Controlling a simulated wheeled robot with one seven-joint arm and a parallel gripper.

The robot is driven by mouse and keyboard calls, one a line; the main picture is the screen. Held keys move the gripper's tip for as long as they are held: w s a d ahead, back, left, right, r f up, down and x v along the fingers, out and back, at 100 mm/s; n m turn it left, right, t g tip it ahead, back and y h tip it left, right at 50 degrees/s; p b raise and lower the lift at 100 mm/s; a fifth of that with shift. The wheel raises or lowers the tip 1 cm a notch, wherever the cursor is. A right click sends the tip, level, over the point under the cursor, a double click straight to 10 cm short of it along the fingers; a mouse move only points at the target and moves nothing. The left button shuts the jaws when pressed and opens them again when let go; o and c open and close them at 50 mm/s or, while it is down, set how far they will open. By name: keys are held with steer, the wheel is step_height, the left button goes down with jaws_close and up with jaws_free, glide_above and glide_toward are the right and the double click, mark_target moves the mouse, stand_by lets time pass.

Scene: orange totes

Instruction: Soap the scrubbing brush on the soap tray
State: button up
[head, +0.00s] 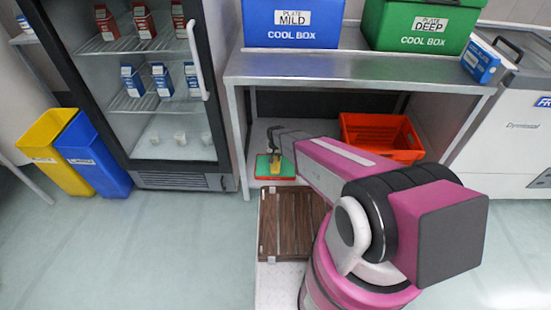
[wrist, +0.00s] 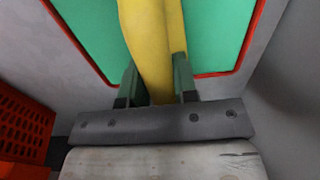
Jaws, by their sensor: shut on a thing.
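The scrubbing brush shows as a yellow handle in the wrist view (wrist: 146,35) and as a small yellow shape in the head view (head: 274,161). My gripper (wrist: 157,80) is shut on this handle, with one dark green finger on each side. The soap tray is green with a red rim; it fills the upper part of the wrist view (wrist: 88,35) and lies on the lower shelf in the head view (head: 262,166). The brush is over the tray. Its bristle end is hidden, so I cannot tell whether it touches the green surface.
An orange tote (head: 382,137) stands right of the tray on the same low level. A steel table (head: 350,68) with cool boxes is above. A fridge (head: 150,90) stands to the left. A brown slatted rack (head: 284,225) lies in front of the tray.

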steer(key=shift+r, duration=3.5)
